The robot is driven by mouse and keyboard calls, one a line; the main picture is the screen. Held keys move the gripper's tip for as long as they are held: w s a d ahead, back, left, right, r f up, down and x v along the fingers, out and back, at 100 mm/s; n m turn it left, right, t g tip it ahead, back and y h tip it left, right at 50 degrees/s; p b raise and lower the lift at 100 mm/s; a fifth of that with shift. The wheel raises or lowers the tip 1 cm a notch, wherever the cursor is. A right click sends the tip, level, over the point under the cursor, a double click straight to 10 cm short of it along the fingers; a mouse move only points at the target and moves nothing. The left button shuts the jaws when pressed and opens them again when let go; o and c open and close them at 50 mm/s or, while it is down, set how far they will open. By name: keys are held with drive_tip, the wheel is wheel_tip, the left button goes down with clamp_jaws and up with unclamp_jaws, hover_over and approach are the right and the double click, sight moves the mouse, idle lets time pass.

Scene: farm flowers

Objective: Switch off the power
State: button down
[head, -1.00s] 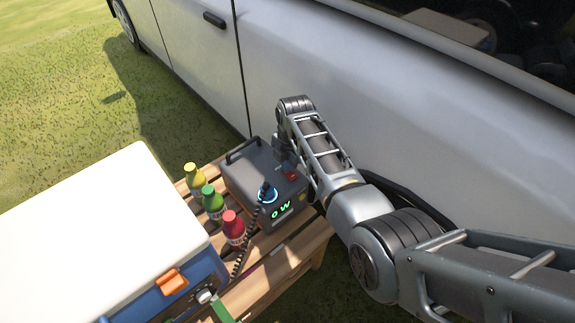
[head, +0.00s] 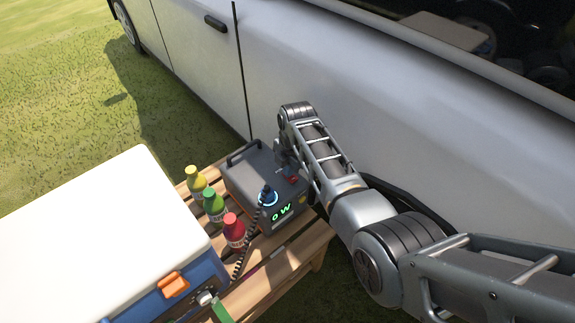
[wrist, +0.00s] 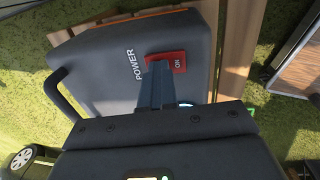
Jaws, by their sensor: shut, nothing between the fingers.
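The grey power station (head: 252,172) stands on a wooden slatted table beside the vehicle. Its green display (head: 281,212) reads "0 W". In the wrist view the top of the power station (wrist: 105,75) carries the word POWER and a red switch (wrist: 179,62) marked ON. The red switch also shows small in the head view (head: 293,180). My gripper (wrist: 160,66) is shut and empty, with its fingertips at the edge of the red switch and covering part of it. I cannot tell whether they touch it. In the head view my arm partly hides the fingers.
A blue plug and black cable (head: 267,194) are at the power station's front. Yellow, green and red bottles (head: 214,206) stand left of it. A white-lidded cooler (head: 100,235) is at the left. The silver vehicle (head: 330,80) is close behind my arm.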

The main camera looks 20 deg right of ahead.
sight(294, 180)
drive_tip(key=shift+s+d+p, duration=0.15)
drive_tip(key=shift+s+p, duration=0.3)
drive_tip(key=shift+s, duration=0.05)
drive_tip(key=shift+r, duration=0.1)
wheel_tip(294, 180, up, 8)
drive_tip(key=p, duration=0.1)
drive_tip(key=shift+s+d+f+p, duration=0.2)
drive_tip(key=shift+s+p, duration=0.1)
drive_tip(key=shift+s, duration=0.1)
